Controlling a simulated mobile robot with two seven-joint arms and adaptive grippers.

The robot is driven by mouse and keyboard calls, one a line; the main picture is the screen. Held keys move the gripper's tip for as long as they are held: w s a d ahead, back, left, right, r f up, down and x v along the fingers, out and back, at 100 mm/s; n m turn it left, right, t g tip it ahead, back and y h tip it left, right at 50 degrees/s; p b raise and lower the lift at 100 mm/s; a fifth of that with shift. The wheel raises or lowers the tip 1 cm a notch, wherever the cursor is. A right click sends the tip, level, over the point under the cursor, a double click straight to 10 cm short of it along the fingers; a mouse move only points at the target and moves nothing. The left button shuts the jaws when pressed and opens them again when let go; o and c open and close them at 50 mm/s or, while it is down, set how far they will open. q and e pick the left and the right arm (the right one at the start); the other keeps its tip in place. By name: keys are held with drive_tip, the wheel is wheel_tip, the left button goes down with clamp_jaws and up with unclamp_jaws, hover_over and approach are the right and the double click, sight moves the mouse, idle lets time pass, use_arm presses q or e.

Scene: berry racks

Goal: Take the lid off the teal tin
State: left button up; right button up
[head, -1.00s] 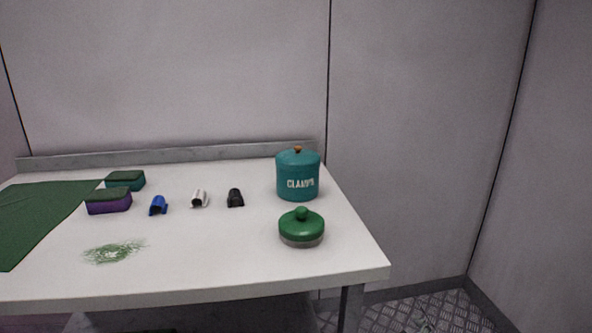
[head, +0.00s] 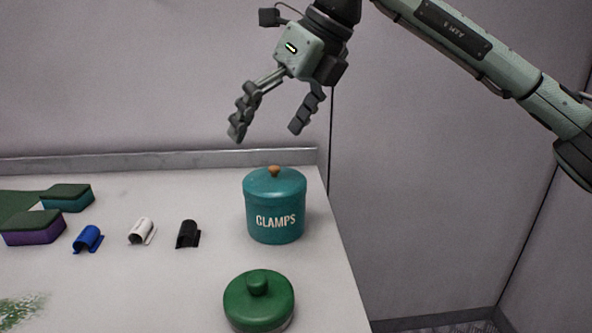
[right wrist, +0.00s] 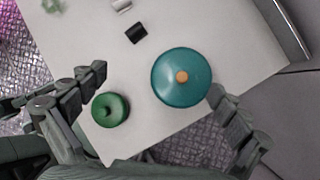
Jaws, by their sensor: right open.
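The teal tin (head: 277,222) stands upright on the white table near its right edge, with "CLAMPS" written on its front. Its teal lid (head: 274,184) is on, with a small round orange-brown knob (head: 274,170) on top. My right gripper (head: 268,131) is open and empty, above the tin and apart from it, fingers pointing down. In the right wrist view the lid (right wrist: 182,90) shows from above, its knob at the middle, nearer the right-hand finger. My left gripper is not in view.
A green round container with a knob (head: 258,298) stands in front of the tin. Black (head: 187,234), white (head: 141,231) and blue (head: 88,239) clips lie to the left, beside purple (head: 34,231) and teal (head: 68,198) sponges. A wall rises behind the table.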

sight(277, 168)
drive_tip(key=d, duration=0.1)
drive_tip(key=d+h, duration=0.2)
drive_tip(key=shift+w+d+f+t, duration=0.1)
drive_tip(key=shift+w+d+t, duration=0.15)
drive_tip(key=shift+t, duration=0.15)
drive_tip(key=shift+w+f, duration=0.1)
drive_tip(key=shift+f, duration=0.25)
drive_tip(key=shift+w+a+f, duration=0.1)
drive_tip(key=shift+a+f, duration=0.05)
drive_tip(key=shift+f, duration=0.3)
drive_tip(key=shift+w+a+f, duration=0.2)
drive_tip(key=shift+a+f, duration=0.1)
drive_tip(key=shift+f, duration=0.25)
drive_tip(key=p+x, duration=0.1)
drive_tip(key=x, duration=0.2)
drive_tip(key=shift+a+f, duration=0.2)
drive_tip(key=shift+f, duration=0.1)
drive_tip(key=shift+w+a+f, duration=0.1)
drive_tip(key=shift+w+f, duration=0.1)
drive_tip(key=shift+f, duration=0.2)
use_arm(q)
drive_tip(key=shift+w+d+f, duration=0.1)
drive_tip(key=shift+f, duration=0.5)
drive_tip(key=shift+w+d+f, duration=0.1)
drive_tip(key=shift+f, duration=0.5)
use_arm(e)
drive_tip(key=shift+c, duration=0.5)
